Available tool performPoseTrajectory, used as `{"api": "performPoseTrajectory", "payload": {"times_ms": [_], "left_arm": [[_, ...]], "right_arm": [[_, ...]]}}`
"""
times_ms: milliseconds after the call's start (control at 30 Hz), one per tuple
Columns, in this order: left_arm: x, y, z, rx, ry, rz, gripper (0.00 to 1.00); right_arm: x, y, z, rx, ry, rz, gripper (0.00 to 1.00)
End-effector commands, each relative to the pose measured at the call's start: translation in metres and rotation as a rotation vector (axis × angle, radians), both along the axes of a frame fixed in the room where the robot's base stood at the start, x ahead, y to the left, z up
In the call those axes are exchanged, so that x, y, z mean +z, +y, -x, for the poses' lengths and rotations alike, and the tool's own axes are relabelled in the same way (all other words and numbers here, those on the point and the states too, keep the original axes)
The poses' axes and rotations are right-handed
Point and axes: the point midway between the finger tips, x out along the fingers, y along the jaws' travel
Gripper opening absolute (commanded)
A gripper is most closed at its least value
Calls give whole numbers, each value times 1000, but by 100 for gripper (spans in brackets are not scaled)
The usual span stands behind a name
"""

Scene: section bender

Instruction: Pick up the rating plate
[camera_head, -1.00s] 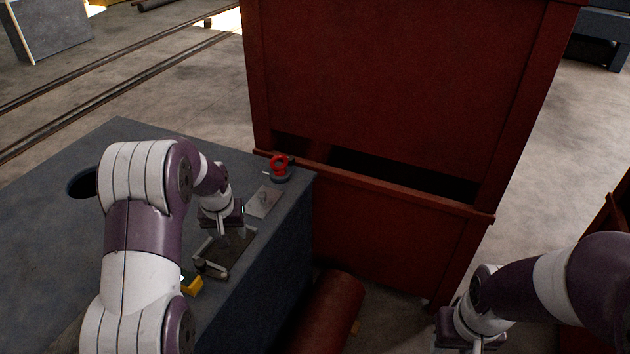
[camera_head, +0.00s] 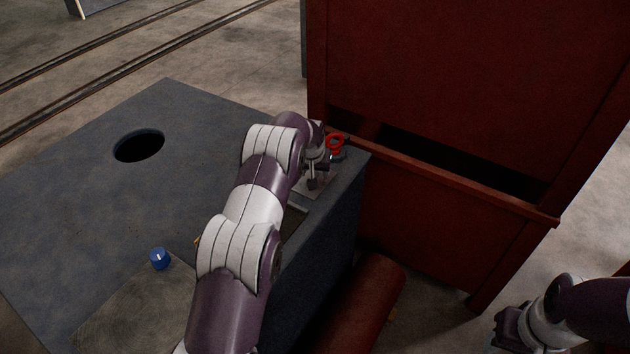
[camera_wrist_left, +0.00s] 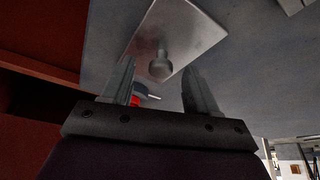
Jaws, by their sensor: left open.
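The rating plate appears to be the flat grey metal plate (camera_head: 325,187) with a round knob, lying near the right edge of the dark grey table (camera_head: 215,145). The plate also shows in the left wrist view (camera_wrist_left: 200,35), its knob (camera_wrist_left: 160,66) seen between my fingertips with a gap on both sides. My left gripper (camera_head: 312,184) is over the plate, pointing down, open and empty. It also shows in the left wrist view (camera_wrist_left: 158,72). My right gripper (camera_head: 508,335) is at the lower right, away from the table; its jaws cannot be made out.
A red ring on a dark base (camera_head: 335,146) stands just beyond the plate. A tall red metal cabinet (camera_head: 450,185) is close to the table's right side. A red cylinder (camera_head: 365,300) lies below. A blue item (camera_head: 159,258) and a round hole (camera_head: 139,146) are on the left.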

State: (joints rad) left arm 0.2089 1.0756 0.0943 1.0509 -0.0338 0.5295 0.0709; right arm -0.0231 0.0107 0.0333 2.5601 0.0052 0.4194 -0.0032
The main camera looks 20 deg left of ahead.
Motion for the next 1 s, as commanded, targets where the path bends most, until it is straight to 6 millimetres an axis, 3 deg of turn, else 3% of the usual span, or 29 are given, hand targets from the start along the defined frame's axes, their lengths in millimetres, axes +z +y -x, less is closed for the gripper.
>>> {"api": "performPoseTrajectory", "payload": {"times_ms": [267, 433, 767, 1000], "left_arm": [[-5, 1, -2, 0, -1, 0, 56], [-5, 1, -2, 0, -1, 0, 0], [-2, 1, -2, 0, -2, -1, 0], [30, 1, -3, -1, -4, -1, 0]], "right_arm": [[0, 0, 0, 0, 0, 0, 43], [0, 0, 0, 0, 0, 0, 43], [0, 0, 0, 0, 0, 0, 43], [0, 0, 0, 0, 0, 0, 43]]}}
